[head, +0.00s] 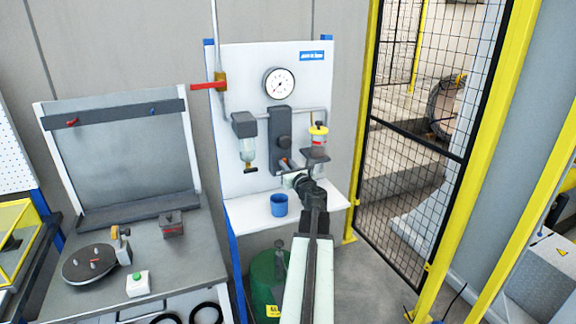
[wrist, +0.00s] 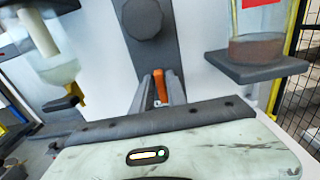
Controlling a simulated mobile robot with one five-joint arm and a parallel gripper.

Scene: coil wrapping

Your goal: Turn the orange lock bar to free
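The orange lock bar (wrist: 161,86) shows in the wrist view as a short upright piece below the round knob of the dark grey middle unit (wrist: 146,20). In the head view that unit (head: 280,135) hangs on the white panel, and the bar is mostly hidden at its foot. My gripper (wrist: 160,92) has its two dark fingers on either side of the bar, which sits in the narrow gap between them. I cannot tell whether the fingers press on it. In the head view my gripper (head: 288,166) reaches up to the foot of the unit.
A clear-bowled filter (head: 246,145) hangs left of the unit, and a yellow-topped lubricator (head: 317,145) hangs close on the right. A blue cup (head: 279,204) stands on the shelf below. A red lever (head: 208,86) sticks out upper left. A mesh fence (head: 420,130) stands to the right.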

